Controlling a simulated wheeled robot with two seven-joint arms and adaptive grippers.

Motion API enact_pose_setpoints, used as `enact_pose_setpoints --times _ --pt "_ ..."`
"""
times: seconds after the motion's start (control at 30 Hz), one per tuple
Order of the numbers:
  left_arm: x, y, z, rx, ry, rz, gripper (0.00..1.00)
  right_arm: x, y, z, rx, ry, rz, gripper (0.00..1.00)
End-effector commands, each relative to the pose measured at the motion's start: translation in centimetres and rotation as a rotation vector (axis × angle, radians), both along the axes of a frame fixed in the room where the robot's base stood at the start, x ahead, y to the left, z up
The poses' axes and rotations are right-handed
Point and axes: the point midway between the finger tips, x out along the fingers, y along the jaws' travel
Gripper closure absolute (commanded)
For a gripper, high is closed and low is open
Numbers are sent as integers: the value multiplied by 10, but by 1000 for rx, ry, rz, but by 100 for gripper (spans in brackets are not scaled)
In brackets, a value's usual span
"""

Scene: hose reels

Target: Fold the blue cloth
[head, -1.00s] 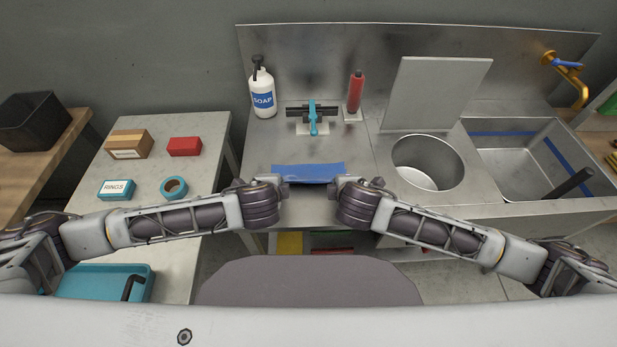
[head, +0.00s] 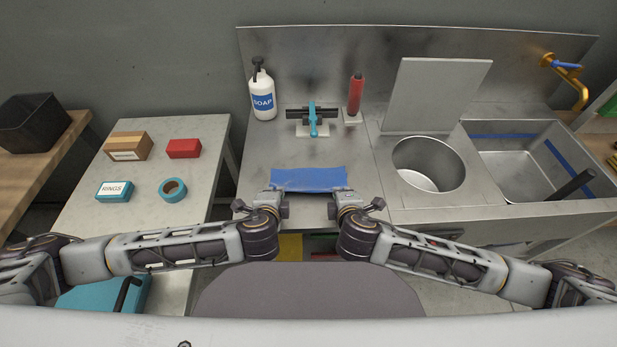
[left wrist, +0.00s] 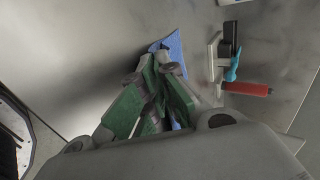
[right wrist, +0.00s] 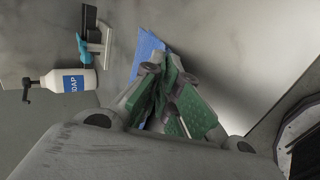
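The blue cloth (head: 309,179) lies as a wide, short strip near the front of the steel counter. My left gripper (head: 271,195) is at its near left corner and my right gripper (head: 339,194) at its near right part. In the left wrist view the green fingers converge on the cloth (left wrist: 174,50), with a bit of blue also between them. In the right wrist view the fingers close together at the cloth (right wrist: 147,48) too. Both grippers look shut on it; the fingertips partly hide the pinched edge.
Behind the cloth stand a soap bottle (head: 262,92), a squeegee-like black and teal tool (head: 313,117) and a red bottle (head: 355,95). A round basin (head: 428,163) and a sink (head: 530,155) are to the right. A side table (head: 140,210) with boxes is left, past a gap.

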Motion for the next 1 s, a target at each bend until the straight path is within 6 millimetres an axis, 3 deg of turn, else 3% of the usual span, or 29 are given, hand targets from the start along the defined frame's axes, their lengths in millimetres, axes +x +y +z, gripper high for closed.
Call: enact_pose_setpoints --times 0.13,0.43,0.77,1.0 --pt "0 0 0 0 1 0 100 0 0 0 0 1 0 100" --pt "0 0 0 0 1 0 62 0 0 0 0 2 0 62" --pt "-1 0 2 -1 2 -1 61 -1 0 2 1 2 1 61" --pt "-6 0 21 -1 2 0 61 -6 0 21 1 2 0 61"
